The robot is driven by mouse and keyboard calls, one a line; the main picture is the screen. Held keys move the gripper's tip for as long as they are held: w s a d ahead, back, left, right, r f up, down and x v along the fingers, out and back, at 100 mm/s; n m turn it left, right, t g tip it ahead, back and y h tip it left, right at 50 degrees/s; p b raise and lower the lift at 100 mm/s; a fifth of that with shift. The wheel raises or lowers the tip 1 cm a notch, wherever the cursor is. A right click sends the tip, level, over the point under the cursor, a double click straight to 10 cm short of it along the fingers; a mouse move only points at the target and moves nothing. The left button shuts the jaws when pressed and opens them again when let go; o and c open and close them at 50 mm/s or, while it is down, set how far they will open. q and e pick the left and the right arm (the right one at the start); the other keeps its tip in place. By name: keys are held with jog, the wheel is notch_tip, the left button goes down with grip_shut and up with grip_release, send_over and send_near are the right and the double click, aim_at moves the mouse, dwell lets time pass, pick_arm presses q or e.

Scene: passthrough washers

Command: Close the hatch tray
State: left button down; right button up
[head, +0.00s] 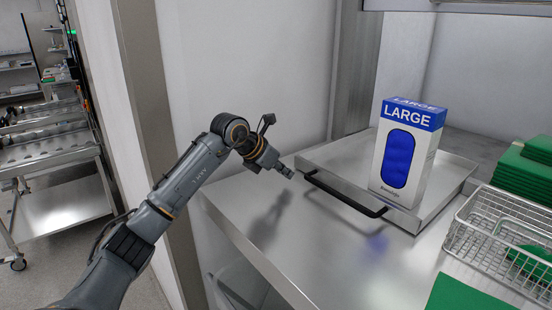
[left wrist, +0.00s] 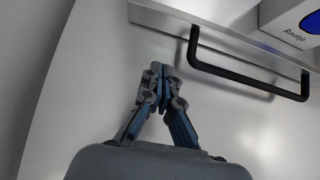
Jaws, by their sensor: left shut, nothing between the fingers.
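The hatch tray (head: 320,157) is a shallow metal tray at the back of the steel counter, sticking out of the hatch opening. Its black bar handle (head: 345,196) runs along the front; the handle also shows in the left wrist view (left wrist: 245,82). A white and blue box marked LARGE (head: 408,150) stands upright on the tray. My left gripper (head: 290,173) is shut and empty, just left of the handle's left end and apart from it. In the left wrist view its fingertips (left wrist: 160,72) meet below the tray's front wall. My right gripper is not in view.
A wire basket (head: 500,235) with green packs stands at the right of the counter. Green folded stacks (head: 522,170) lie behind it. A green sheet (head: 468,297) lies in front. The counter before the tray (head: 320,250) is clear. A metal rack (head: 50,150) stands far left.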

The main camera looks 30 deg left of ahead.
aim_at(299, 179)
pick_arm(q)
jog(key=w, duration=0.1)
jog(key=w+d+p, duration=0.1)
jog(key=w+f+p, duration=0.1)
jog(key=shift+w+d, duration=0.2)
jog(key=shift+w, duration=0.1)
jog(key=shift+w+d+f, duration=0.15)
jog(key=shift+w, duration=0.25)
jog(key=shift+w+d+f, duration=0.15)
jog(key=shift+w, duration=0.25)
jog(key=shift+a, duration=0.15)
